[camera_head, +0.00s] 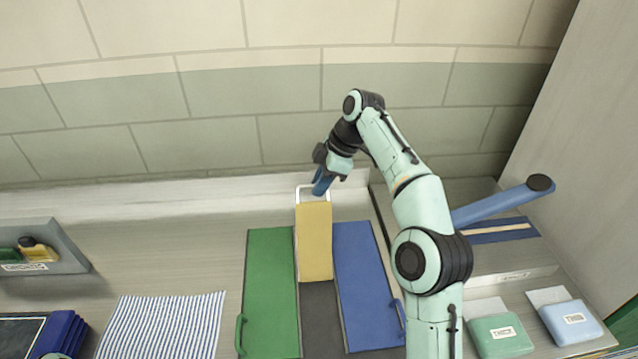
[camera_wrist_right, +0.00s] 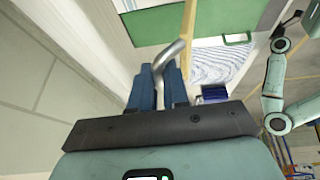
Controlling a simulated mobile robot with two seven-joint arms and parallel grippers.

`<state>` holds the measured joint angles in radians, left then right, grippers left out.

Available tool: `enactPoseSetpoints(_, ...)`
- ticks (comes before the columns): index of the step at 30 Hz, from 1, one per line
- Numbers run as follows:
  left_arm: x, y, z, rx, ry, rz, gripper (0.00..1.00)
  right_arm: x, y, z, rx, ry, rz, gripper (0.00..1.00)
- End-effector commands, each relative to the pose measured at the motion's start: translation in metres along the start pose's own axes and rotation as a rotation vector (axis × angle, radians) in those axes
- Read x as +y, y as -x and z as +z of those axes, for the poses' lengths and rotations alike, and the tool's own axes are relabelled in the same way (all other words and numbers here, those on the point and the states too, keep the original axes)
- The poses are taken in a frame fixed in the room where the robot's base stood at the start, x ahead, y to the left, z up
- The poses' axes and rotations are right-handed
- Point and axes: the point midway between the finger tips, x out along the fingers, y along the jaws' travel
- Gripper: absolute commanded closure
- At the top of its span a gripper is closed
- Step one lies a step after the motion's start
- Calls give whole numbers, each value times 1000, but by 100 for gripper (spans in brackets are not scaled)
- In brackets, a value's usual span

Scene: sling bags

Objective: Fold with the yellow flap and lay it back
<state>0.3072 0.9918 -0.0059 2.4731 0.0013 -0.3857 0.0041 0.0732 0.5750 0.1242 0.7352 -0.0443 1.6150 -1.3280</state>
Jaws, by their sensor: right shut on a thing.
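The yellow flap (camera_head: 314,243) stands between the green flap (camera_head: 270,290) and the blue flap (camera_head: 366,285), its pale metal handle (camera_head: 298,195) at the far end. My right gripper (camera_head: 321,184) is shut on that handle. In the right wrist view the blue fingers (camera_wrist_right: 158,85) close around the grey handle bar (camera_wrist_right: 170,53). There the yellow flap (camera_wrist_right: 188,22) shows nearly edge-on and appears raised; its exact tilt is hard to tell. My left gripper is in neither view.
A dark strip (camera_head: 322,315) lies in front of the yellow flap. A striped cloth (camera_head: 160,325) lies left. A grey tray (camera_head: 40,245) is at far left. Green (camera_head: 500,335) and blue pouches (camera_head: 571,322) lie right. The wall stands close behind my right gripper.

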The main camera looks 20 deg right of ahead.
Motion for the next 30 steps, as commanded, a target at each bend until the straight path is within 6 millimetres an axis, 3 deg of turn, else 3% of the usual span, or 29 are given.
enactPoseSetpoints(1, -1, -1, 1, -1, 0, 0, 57, 0, -3, 12, -24, -16, -6, 100)
enactPoseSetpoints(5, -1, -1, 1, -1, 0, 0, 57, 0, -3, 12, -24, -16, -7, 100)
enactPoseSetpoints(6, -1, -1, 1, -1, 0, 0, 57, 0, -3, 12, -24, -16, -7, 75)
enactPoseSetpoints(7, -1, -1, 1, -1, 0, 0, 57, 0, -3, 12, -24, -16, -7, 66)
enactPoseSetpoints(8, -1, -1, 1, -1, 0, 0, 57, 0, -3, 12, -24, -16, -7, 62)
enactPoseSetpoints(20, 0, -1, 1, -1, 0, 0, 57, 1, 2, 10, -23, -16, -6, 62)
enactPoseSetpoints(27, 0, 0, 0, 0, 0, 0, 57, 2, 30, 3, -14, -12, 8, 62)
enactPoseSetpoints(30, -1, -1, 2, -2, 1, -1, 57, -3, 41, 28, -14, -18, 5, 62)
